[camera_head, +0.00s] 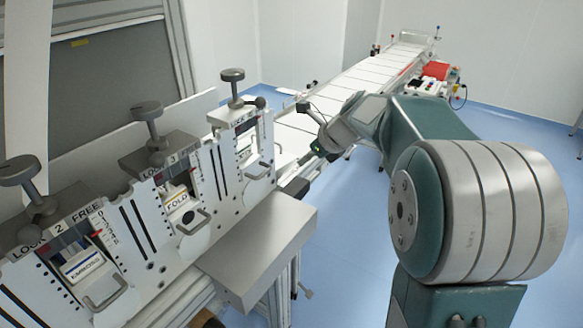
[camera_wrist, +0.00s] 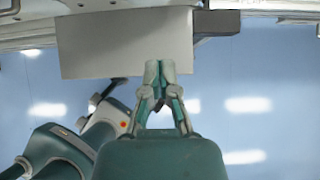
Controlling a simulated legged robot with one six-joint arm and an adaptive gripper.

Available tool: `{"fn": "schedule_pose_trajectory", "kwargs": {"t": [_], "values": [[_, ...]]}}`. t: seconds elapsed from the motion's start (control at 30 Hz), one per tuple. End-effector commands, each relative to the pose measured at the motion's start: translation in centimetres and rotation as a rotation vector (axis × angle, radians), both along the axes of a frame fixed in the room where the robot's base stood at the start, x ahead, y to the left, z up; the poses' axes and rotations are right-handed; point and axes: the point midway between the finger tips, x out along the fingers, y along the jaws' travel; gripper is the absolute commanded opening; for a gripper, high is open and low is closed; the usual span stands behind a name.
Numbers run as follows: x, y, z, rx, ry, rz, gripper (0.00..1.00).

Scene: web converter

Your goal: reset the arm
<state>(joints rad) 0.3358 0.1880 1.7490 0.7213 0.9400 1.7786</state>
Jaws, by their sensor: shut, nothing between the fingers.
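My arm (camera_head: 420,120) reaches up from its large grey-banded joint and bends away to the left. Its wrist end (camera_head: 335,135) is near the far end of the machine's front. In the wrist view, my gripper (camera_wrist: 159,72) is shut and empty, its fingertips together. The fingertips overlap the edge of a plain grey block (camera_wrist: 120,45) in the picture; I cannot tell the gap between them. In the head view the fingers are small, dark and hard to make out beside the machine.
A grey ledge (camera_head: 258,245) juts out in front. A long white conveyor (camera_head: 365,75) runs to the back. Blue floor (camera_head: 345,240) is clear between the ledge and my arm.

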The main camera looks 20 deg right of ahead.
Motion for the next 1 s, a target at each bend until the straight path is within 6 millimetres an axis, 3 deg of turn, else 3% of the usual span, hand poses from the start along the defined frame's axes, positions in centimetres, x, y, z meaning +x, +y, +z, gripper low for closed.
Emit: {"fn": "schedule_pose_trajectory", "kwargs": {"t": [0.1,0.33,0.5,0.57,0.8,1.0], "values": [[-0.9,-0.7,1.4,0.0,-0.001,-0.002,0.0],[-1.4,-1.1,2.1,0.0,0.002,0.0,0.0],[-2.7,-0.1,2.5,-0.066,-0.027,0.081,0.0],[-4.2,0.9,2.9,-0.142,-0.059,0.177,0.0],[-12.3,5.0,3.5,-0.554,-0.224,0.726,0.0],[-19.1,6.9,2.7,-0.882,-0.348,1.212,0.0]]}}
